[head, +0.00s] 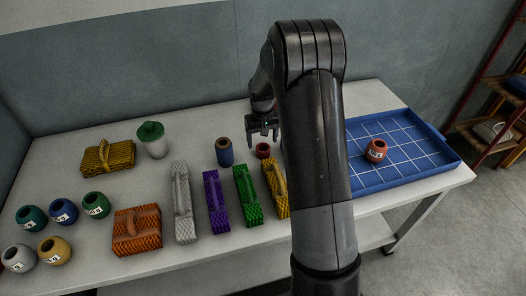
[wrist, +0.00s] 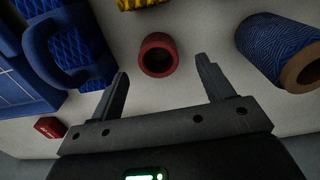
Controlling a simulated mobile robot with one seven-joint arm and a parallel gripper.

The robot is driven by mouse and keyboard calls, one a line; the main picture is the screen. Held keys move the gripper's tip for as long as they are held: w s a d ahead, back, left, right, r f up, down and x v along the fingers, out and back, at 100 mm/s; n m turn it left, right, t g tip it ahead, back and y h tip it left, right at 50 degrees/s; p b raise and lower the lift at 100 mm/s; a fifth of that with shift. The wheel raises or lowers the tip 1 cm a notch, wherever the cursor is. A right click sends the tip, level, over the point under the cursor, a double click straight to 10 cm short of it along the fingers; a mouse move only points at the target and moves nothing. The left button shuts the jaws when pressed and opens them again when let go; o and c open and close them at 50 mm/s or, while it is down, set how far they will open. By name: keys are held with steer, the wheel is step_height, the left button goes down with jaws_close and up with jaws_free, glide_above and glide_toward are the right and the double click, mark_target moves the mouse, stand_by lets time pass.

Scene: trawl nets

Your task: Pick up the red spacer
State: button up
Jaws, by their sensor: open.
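The red spacer (head: 263,150) is a short red ring on the table, just left of my arm in the head view. In the wrist view the red spacer (wrist: 157,55) shows its dark round hole and lies ahead of and between the fingertips, nearer the left one. My gripper (head: 263,137) is above it in the head view, with its fingers pointing down. In the wrist view my gripper (wrist: 163,72) is open and empty, its two fingers spread wider than the ring. Nothing hides the ring in the wrist view.
A blue twine spool (wrist: 280,52) lies right of the ring, and a blue net bundle (wrist: 62,45) left. A small red block (wrist: 50,127) is at lower left. Several net bundles, such as a green one (head: 247,195), stand in front. A blue tray (head: 440,160) is right.

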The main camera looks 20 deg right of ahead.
mark_target(263, 148)
step_height(263, 148, down, 5)
steer(key=shift+w+d+f, duration=0.15)
steer(key=c, duration=1)
